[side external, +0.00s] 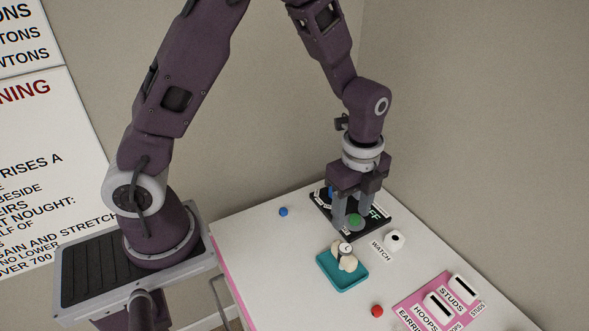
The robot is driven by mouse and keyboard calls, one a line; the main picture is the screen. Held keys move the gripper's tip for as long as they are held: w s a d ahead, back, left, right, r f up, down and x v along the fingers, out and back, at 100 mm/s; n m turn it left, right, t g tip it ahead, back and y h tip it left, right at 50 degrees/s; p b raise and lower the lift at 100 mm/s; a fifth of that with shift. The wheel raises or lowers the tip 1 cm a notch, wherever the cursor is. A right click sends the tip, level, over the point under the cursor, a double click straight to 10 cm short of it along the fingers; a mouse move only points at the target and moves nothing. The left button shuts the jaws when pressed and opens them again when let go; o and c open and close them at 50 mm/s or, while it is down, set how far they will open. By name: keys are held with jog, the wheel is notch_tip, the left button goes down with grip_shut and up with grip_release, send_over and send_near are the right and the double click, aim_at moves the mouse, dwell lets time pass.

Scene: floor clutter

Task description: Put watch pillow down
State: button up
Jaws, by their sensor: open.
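My gripper (354,221) points down over the black board (378,223) near the back of the white table, its fingers apart. A green round thing (355,219) shows between the fingers; I cannot tell whether they touch it. A cream, lumpy thing (348,263) with a small round white watch-like face (345,248) on top sits in the teal tray (328,268), in front of my gripper and apart from it. It looks like the watch pillow. A white rounded piece (395,240) with a dark opening stands by the word WATCH, right of the gripper.
A blue ball (283,211) lies at the left and a red ball (377,311) at the front. A blue thing (331,192) is partly hidden at the board's back. A pink panel (418,301) with slotted white blocks is at front right. The left table is mostly clear.

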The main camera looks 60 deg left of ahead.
jog(key=s+a+r+n+t, duration=0.1)
jog(key=s+r+n, duration=0.25)
jog(key=r, duration=0.35)
jog(key=s+a+r+n+t, duration=0.1)
jog(key=s+r+n, duration=0.25)
jog(key=r, duration=0.35)
jog(key=s+a+r+n+t, duration=0.1)
jog(key=s+r+n, duration=0.1)
jog(key=s+n, duration=0.3)
jog(key=s+a+r+n+t, duration=0.1)
jog(key=s+r+n+t, duration=0.1)
jog(key=s+n, duration=0.3)
jog(key=shift+s+a+r+n, duration=0.2)
jog(key=shift+s+r+n, duration=0.1)
jog(key=shift+s+r, duration=0.7)
jog(key=shift+s+f, duration=0.1)
jog(key=shift+f, duration=0.05)
